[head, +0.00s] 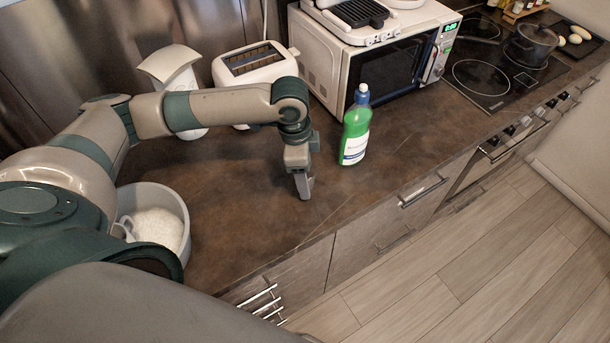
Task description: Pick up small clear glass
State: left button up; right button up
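I cannot make out a small clear glass in the head view. My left gripper (304,191) points down over the brown countertop (240,205), in front of the toaster and left of the green bottle. It is seen edge-on, so I cannot tell whether its fingers are open or shut, and nothing shows in it. My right gripper is not in view.
A green bottle (355,135) stands just right of my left gripper. A toaster (250,68), a microwave (385,70) and a stove with a pot (530,45) line the back. A round pale container (175,195) holds white contents at left. The middle countertop is clear.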

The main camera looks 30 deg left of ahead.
aim_at(311, 172)
pick_arm(q)
jog(key=c, duration=1.2)
jog(key=shift+o, duration=0.2)
jog(key=shift+r, duration=0.1)
jog(key=shift+r+b, duration=0.3)
jog(key=shift+r, duration=0.2)
jog(key=r, duration=0.1)
jog(key=d+r+b, duration=0.1)
jog(key=r, duration=0.1)
jog(key=shift+d+r, duration=0.1)
jog(key=shift+r, duration=0.05)
jog(key=s+d+r+b, duration=0.1)
jog(key=d+r+b, duration=0.1)
jog(key=d+r, duration=0.4)
jog(key=d, duration=0.4)
jog(key=shift+s+d+r, duration=0.15)
jog(key=shift+d+r, duration=0.1)
jog(key=shift+r, duration=0.05)
